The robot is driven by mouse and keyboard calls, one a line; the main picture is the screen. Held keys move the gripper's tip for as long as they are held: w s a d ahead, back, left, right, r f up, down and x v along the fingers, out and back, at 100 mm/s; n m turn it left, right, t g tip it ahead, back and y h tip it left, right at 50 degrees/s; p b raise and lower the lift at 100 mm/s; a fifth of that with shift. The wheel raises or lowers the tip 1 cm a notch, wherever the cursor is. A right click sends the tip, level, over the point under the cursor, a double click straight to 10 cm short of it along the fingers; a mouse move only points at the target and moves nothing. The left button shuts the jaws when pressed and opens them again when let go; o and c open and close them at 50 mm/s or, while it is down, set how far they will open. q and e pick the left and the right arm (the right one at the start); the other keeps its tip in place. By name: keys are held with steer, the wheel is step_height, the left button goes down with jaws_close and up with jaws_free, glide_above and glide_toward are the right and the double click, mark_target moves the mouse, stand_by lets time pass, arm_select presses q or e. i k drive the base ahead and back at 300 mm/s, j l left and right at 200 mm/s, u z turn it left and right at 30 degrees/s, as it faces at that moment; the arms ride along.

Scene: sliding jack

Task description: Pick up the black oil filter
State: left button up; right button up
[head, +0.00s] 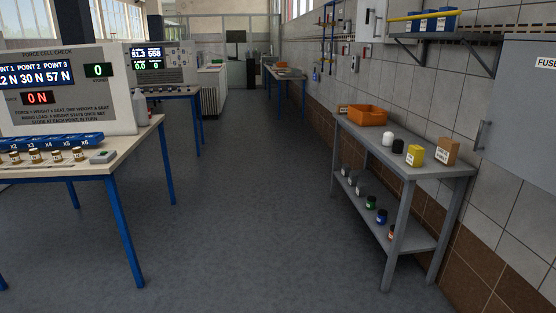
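A small black cylinder (398,146), which looks like the black oil filter, stands upright on the top of the grey table (350,133) at the right. A white cylinder (387,139) stands just left of it. A yellow container (416,155) with a label stands to its right. The black cylinder's own markings are too small to read. Neither of my grippers shows in the head view.
An orange bin (368,115) and a brown box (447,151) are on the same table. Several small cans, including a green one (371,202), stand on its lower shelf. A workbench (120,150) is at the left. The floor between is clear.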

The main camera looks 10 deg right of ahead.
mark_target(398, 145)
steer(key=i+j, duration=0.1)
steer(key=i, duration=1.7)
steer(key=l+z, duration=0.05)
steer(key=l, duration=0.05)
